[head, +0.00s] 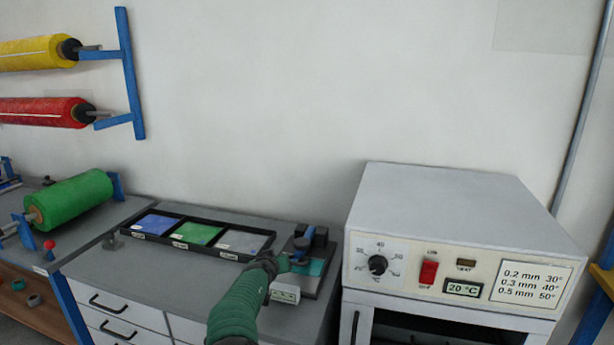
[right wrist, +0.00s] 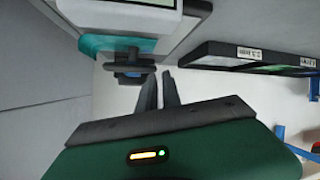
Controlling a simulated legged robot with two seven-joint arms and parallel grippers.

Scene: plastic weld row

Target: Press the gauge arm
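The thickness gauge (head: 305,240) stands at the right end of the grey bench, with dark and blue parts and a teal base. Its white display box (head: 286,293) faces the front. My right gripper (head: 284,262) is at the gauge's left side and partly hides it. In the right wrist view its two dark fingers (right wrist: 160,78) lie close together with only a narrow gap and hold nothing. Just beyond their tips is a dark gauge part with a blue piece (right wrist: 130,72), which looks apart from them. The teal part (right wrist: 95,45) lies behind. My left gripper is out of view.
A black tray (head: 165,238) with blue, green and grey sheets lies left of the gauge. A white oven (head: 455,215) with dial and red switch stands close on the right. A green roll (head: 75,198) is at far left. The bench front is clear.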

